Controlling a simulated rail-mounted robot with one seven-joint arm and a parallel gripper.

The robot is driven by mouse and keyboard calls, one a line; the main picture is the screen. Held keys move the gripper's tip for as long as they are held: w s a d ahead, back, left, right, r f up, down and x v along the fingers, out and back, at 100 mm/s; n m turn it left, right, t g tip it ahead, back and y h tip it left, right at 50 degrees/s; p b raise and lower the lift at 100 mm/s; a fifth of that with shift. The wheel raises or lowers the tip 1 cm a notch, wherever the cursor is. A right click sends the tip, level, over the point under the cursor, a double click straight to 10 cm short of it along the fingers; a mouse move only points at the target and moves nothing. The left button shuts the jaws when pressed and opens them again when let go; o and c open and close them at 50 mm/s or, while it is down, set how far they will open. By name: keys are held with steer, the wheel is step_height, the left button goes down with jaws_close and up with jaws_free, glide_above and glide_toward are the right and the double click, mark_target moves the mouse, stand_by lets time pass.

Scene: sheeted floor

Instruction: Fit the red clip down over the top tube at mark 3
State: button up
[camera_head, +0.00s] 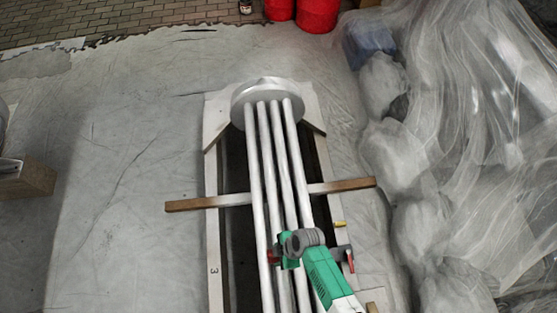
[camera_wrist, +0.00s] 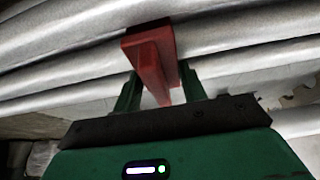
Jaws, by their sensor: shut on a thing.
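The red clip (camera_wrist: 150,58) is held between the two green fingers of my gripper (camera_wrist: 160,82) in the wrist view. Its far end overlaps the pale tubes (camera_wrist: 60,70) there; I cannot tell whether it touches one. In the head view, my gripper (camera_head: 283,252) is over the tube bundle, and a small part of the red clip (camera_head: 273,257) shows by the leftmost tube (camera_head: 258,200). The tubes run from a round pale end plate down the picture. The mark 3 (camera_head: 214,270) is on the left board, roughly level with the gripper.
A wooden crossbar (camera_head: 340,186) lies across the frame farther up. A grey fitting with a red part (camera_head: 351,262) and a small yellow piece (camera_head: 340,224) are at the right board. Clear plastic sheeting (camera_head: 450,150) heaps at the right. The sheeted floor at left is mostly clear.

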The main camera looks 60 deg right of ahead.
steer(key=o, duration=1)
steer(key=shift+o, duration=0.6)
steer(key=shift+s+a, duration=0.15)
steer(key=p+v, duration=0.3)
steer(key=v, duration=0.4)
steer(key=shift+r, duration=0.4)
